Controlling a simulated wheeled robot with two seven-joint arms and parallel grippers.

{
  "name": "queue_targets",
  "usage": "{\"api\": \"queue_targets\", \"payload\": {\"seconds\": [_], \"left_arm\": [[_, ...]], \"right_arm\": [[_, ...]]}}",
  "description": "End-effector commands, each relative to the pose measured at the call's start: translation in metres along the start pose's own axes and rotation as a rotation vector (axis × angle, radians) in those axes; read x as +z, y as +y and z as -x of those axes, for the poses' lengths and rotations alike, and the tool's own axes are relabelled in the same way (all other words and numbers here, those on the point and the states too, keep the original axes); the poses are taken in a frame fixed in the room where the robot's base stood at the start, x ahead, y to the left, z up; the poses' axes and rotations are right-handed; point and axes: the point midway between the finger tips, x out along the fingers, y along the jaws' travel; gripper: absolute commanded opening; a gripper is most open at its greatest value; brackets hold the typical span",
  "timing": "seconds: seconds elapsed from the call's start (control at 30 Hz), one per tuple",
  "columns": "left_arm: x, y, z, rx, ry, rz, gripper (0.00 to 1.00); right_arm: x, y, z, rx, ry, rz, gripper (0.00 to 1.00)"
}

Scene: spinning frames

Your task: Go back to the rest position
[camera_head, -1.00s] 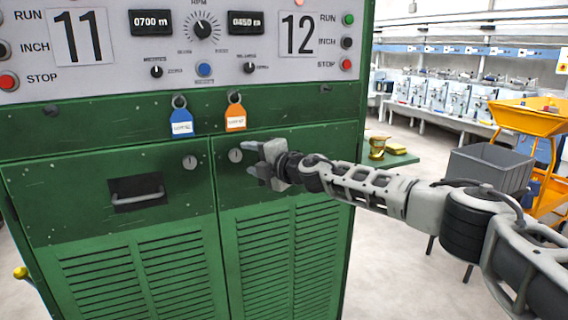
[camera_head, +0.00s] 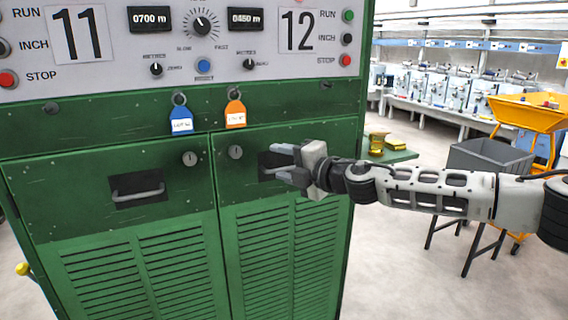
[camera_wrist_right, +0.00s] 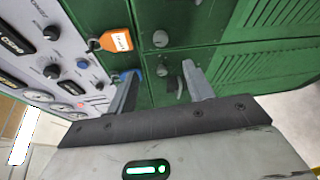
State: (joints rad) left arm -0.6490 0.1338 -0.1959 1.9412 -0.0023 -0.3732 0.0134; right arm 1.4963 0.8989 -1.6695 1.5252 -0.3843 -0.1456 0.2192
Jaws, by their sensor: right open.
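My right gripper (camera_head: 283,163) is open and empty in the head view, in front of the upper right door of the green cabinet (camera_head: 285,225). Its fingers point left and partly cover the recessed handle of that door. In the right wrist view the two fingers of my right gripper (camera_wrist_right: 160,90) are spread apart with nothing between them. The orange tag (camera_wrist_right: 118,41) and the cabinet's locks show beyond them. My left gripper is not in view.
A blue tag (camera_head: 181,121) and an orange tag (camera_head: 235,114) hang above the cabinet doors. The control panel (camera_head: 110,70) is above them. Floor shows between the cabinet and bin.

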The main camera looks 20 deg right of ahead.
Motion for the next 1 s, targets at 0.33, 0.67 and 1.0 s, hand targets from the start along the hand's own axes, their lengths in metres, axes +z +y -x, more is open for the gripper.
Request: {"api": "queue_targets", "payload": {"seconds": [0.33,0.67,1.0], "left_arm": [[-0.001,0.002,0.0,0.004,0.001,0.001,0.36],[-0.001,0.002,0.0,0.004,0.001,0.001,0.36],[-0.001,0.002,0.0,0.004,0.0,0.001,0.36]], "right_arm": [[-0.041,-0.028,-0.01,-0.018,0.059,-0.083,0.52],[-0.212,-0.128,-0.002,-0.085,0.211,-0.637,0.52],[-0.278,-0.224,0.07,-0.172,0.016,-1.301,0.52]]}}
